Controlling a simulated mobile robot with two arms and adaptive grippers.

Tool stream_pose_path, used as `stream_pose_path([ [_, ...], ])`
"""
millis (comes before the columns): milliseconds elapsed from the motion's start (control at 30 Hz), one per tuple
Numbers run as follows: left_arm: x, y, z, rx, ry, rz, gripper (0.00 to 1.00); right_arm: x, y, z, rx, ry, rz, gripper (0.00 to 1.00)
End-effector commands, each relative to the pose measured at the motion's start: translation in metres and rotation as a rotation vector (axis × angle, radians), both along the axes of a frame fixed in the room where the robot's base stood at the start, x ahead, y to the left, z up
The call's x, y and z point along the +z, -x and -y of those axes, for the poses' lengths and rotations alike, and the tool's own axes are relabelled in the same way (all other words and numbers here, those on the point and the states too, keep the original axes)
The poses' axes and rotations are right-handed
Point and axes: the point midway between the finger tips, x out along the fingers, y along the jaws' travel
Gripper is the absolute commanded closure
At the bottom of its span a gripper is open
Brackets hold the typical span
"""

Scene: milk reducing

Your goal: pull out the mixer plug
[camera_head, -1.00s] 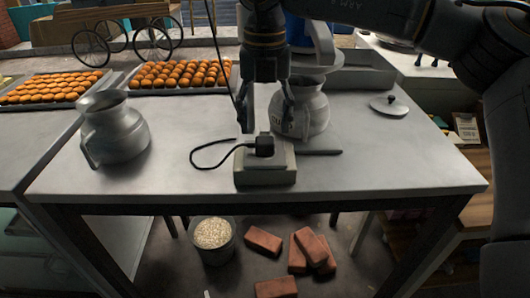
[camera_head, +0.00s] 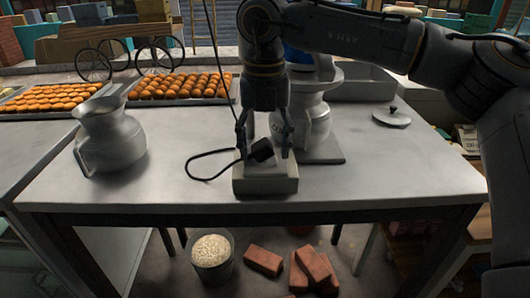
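The black mixer plug (camera_head: 262,150) is tilted at the top of the pale socket box (camera_head: 265,182) on the metal table. Its black cord (camera_head: 200,160) loops out to the left. I cannot tell whether its pins are still in the socket. My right gripper (camera_head: 264,147) points down over the box, its fingers apart on either side of the plug. The plug is close to the left finger, with a gap to the right finger. The mixer (camera_head: 312,115), with its metal jug, stands right behind and is partly hidden by my arm. My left gripper is not in view.
A metal jug (camera_head: 107,140) stands at the left of the table. Trays of orange sweets (camera_head: 183,86) lie behind. A lid (camera_head: 391,117) rests at the right. The table's front right is clear. A bucket (camera_head: 211,258) and bricks (camera_head: 263,260) are on the floor below.

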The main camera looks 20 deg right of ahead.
Motion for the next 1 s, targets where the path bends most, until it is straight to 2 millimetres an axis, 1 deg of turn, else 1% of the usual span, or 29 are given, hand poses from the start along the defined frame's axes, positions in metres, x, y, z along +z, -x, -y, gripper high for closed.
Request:
stream_pose_path([
  [200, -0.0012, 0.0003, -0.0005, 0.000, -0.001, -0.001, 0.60, -0.0014, -0.0008, -0.0032, 0.000, 0.002, -0.003, 0.42],
  [967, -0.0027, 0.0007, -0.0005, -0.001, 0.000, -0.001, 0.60, -0.0012, -0.0014, -0.0052, 0.000, 0.001, -0.002, 0.42],
  [1000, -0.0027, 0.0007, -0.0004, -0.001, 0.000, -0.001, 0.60, -0.0012, -0.0014, -0.0052, 0.000, 0.001, -0.002, 0.47],
])
